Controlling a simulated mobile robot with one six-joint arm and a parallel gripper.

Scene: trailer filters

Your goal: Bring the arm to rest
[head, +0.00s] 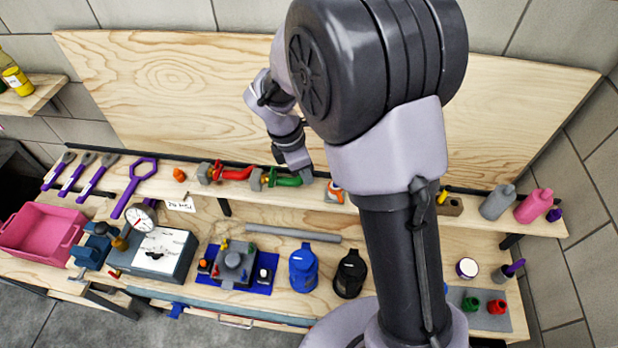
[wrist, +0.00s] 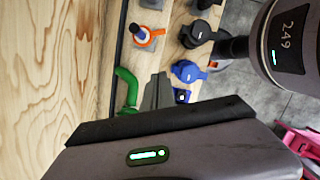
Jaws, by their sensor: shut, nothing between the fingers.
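My arm (head: 395,165) stands upright in the right half of the head view and bends over at the top. Its wrist end hangs behind it, in front of the wooden back panel and close above the shelf. My gripper (wrist: 159,82) shows in the wrist view as dark fingers, shut and empty. Beyond the fingers are a green-handled valve (wrist: 128,88) and the bench with its blue and black canisters. In the head view the fingertips are too small and dark to make out clearly, near the green-handled valve (head: 287,181). I cannot tell whether they touch anything.
The wooden back panel (head: 180,90) is close to the wrist. The shelf holds a red-handled valve (head: 232,173), purple wrenches (head: 97,175) and bottles (head: 497,202). Below are a pink bin (head: 42,232), a blue canister (head: 303,268) and a black canister (head: 350,274).

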